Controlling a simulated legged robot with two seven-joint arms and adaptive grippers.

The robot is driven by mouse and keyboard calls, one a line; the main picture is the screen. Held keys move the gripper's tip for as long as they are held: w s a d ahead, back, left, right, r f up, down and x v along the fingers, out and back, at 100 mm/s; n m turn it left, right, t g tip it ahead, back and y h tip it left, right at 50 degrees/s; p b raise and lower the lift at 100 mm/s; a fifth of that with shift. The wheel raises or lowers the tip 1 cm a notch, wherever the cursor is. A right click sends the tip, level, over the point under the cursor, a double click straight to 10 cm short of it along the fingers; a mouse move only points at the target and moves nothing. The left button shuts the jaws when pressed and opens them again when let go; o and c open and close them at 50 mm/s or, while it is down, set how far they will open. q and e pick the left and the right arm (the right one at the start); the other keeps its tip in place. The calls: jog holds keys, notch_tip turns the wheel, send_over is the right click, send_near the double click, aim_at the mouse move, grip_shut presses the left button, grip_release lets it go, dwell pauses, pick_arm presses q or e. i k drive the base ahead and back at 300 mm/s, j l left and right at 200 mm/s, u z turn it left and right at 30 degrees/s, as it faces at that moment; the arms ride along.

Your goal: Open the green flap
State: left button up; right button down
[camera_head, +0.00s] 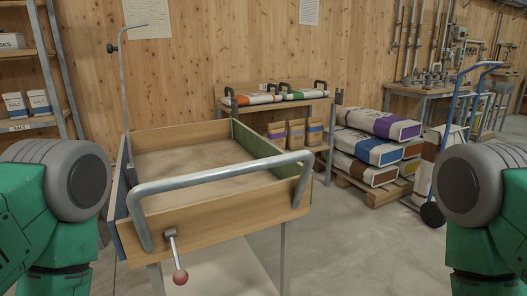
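A wooden feed box (215,220) on legs stands in the middle of the view, with an open top. Its right side is a green panel (258,143), upright and level with the box rim, which appears to be the green flap; its outer face is mostly hidden. A lever (173,252) with a red knob hangs from the front board. A thick grey bar handle (220,174) spans the front. My green arms show at the left and right edges, well apart from the box. Neither gripper is in view.
A blue panel (119,216) forms the box's left side, near a tall metal rod (123,85). Behind are a low shelf with bags (250,99), stacked sacks (365,145) on a pallet and a blue hand truck (462,105). The floor (350,250) right of the box is clear.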

aim_at(259, 147)
jog(key=i+l+u, duration=0.35)
jog(key=l, duration=0.55)
jog(key=l+u, duration=0.35)
jog(key=l, duration=0.55)
jog(key=l+u, duration=0.3)
jog(key=l, duration=0.7)
